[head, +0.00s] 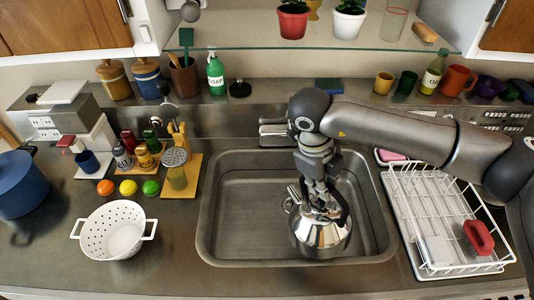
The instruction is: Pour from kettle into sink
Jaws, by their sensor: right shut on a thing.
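A shiny steel kettle (322,236) with a dark handle is over the right part of the sink (240,248). My right gripper (322,190) comes down from above and is shut on the kettle, by its handle. The fingertips are partly lost against the dark handle. The spout appears at the kettle's upper left. The kettle looks close to upright, and I cannot tell whether it touches the sink floor. No liquid stream is visible. My left gripper is out of view.
The faucet (274,130) stands behind the sink. A white dish rack (435,215) holding a red-handled item (478,237) is right of it. A white colander (115,230) and small fruits (128,188) are to the left. A glass shelf (310,42) hangs above. The sink's left half is empty.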

